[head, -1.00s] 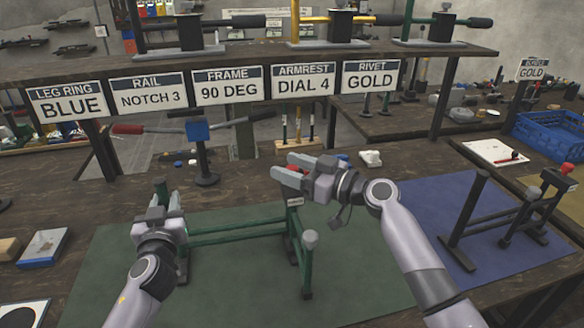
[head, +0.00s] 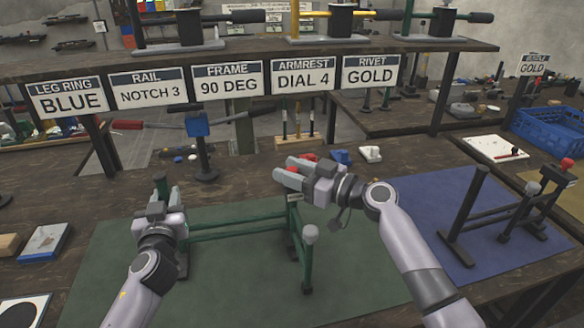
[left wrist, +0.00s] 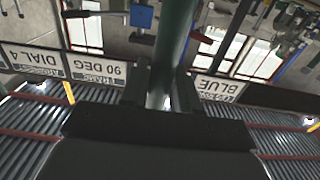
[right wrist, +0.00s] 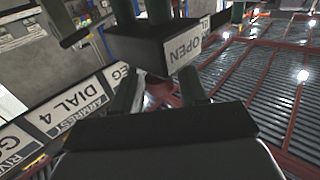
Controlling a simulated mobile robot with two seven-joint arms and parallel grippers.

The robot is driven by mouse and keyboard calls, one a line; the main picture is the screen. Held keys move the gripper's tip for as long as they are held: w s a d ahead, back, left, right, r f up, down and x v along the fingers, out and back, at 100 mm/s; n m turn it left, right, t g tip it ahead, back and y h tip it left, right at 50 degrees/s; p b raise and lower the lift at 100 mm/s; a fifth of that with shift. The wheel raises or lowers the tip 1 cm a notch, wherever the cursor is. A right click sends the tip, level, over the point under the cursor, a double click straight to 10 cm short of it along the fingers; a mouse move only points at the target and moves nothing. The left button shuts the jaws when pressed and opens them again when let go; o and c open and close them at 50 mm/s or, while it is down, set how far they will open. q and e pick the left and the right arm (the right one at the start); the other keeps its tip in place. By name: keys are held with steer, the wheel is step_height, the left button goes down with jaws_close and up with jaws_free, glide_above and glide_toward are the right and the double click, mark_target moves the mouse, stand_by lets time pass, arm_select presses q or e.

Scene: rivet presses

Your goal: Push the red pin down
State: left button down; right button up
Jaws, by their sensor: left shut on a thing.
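A green metal frame (head: 238,236) stands on the green mat (head: 222,292). My left gripper (head: 158,206) is shut on its left green post, which also shows between the fingers in the left wrist view (left wrist: 172,50). My right gripper (head: 289,171) is at the top of the frame's right post, fingers apart. Small red bits show at its fingers (head: 293,169) and behind it; I cannot tell which is the red pin, and the gripper hides most of this spot. In the right wrist view, a dark block (right wrist: 140,45) labelled OPEN is just beyond the fingers.
A shelf with signs (head: 228,84) crosses behind the frame. A blue press (head: 198,126) with a red-handled lever stands at the back left. A small blue object (head: 341,156) and a white one (head: 370,154) lie behind my right gripper. A dark stand (head: 470,205) is on the blue mat.

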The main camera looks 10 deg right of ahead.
arm_select(q)
steer(key=shift+w+r, duration=0.1)
steer(key=shift+r, duration=0.05)
arm_select(e)
steer(key=shift+o, duration=0.5)
steer(key=shift+s+d, duration=0.15)
steer(key=shift+d, duration=0.05)
steer(key=v, duration=1.1)
steer(key=shift+s+d, duration=0.15)
steer(key=shift+s, duration=0.05)
